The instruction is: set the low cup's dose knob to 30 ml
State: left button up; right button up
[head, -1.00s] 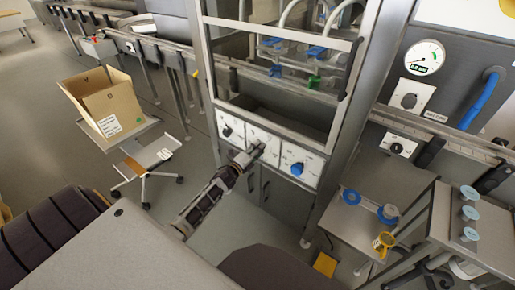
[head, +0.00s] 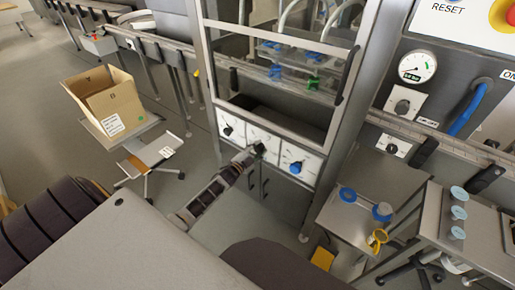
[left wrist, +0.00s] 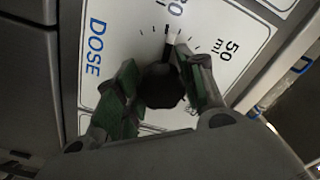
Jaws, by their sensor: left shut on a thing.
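The dose knob (left wrist: 163,88) is black and round, on a white plate marked DOSE (left wrist: 95,48) in the left wrist view. Its white-tipped pointer points up the picture, close to a number ending in 0 that is partly cut off at the top edge; 50 ml lies to its right. My left gripper (left wrist: 158,85) is shut on the knob, with a green-padded finger on either side. In the head view, my left gripper (head: 257,150) is at the middle plate of the machine's front panel and covers the knob there. My right gripper is not in view.
A black knob (head: 227,130) sits left of my gripper and a blue knob (head: 296,167) right of it. The machine's frame post (head: 337,130) stands to the right. A side table (head: 350,222) holds blue rings and a yellow cup. A cardboard box (head: 105,98) stands at left.

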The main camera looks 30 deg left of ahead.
pick_arm(q)
jog(key=shift+n, duration=0.6)
jog(key=o, duration=1)
jog(key=shift+o, duration=0.2)
jog(key=s+a, duration=0.1)
jog(key=s, duration=1.1)
dwell(0.8)
